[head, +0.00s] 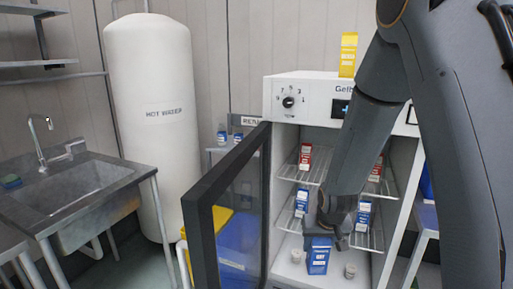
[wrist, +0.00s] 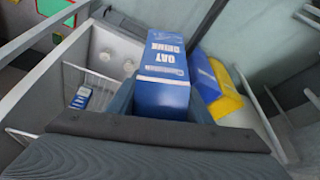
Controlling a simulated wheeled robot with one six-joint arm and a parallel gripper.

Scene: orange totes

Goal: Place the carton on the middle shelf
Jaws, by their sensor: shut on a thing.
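A blue and white carton (head: 318,257) is at the low front of the open white cabinet (head: 283,100). In the wrist view the carton (wrist: 163,82) reads "OAT DRINK" and sits between my fingers. My gripper (head: 330,232) is shut on it from above. Whether the carton touches the cabinet floor I cannot tell. The middle wire shelf (head: 289,221) is above it and holds a blue carton (head: 301,200) at left and another (head: 363,214) at right. My arm hides the middle of the shelf.
The dark-framed cabinet door (head: 205,235) stands open at left. Red cartons (head: 305,157) stand on the upper wire shelf (head: 290,176). Small jars (head: 350,270) stand low in the cabinet. A yellow carton (head: 348,55) is on top. A blue tote (head: 238,240) is behind the door.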

